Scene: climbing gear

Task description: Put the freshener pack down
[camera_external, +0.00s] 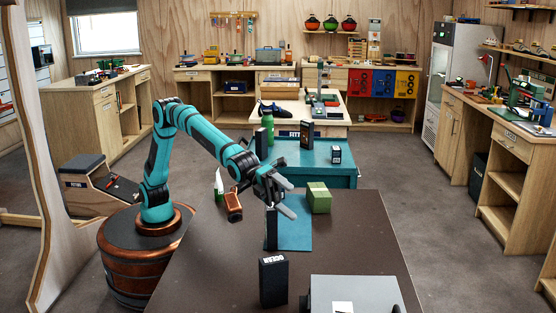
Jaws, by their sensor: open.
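My gripper (284,198) is open above the dark brown table, at the end of my teal arm, with its fingers pointing right. A narrow dark pack (271,230) stands upright just below it, at the left edge of a teal mat (294,238). I cannot tell whether the fingers touch it. A second black pack (273,280), with white lettering like "OCEAN", stands upright nearer the camera. Which of the two is the freshener pack I cannot tell for sure. Nothing shows clearly between the fingers.
A green block (318,197) sits at the mat's far right. A copper-brown object (233,207) and a white-and-green bottle (219,186) stand left of the gripper. A grey box (365,292) fills the near edge. The table's right side is bare. A teal bench (310,158) stands behind.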

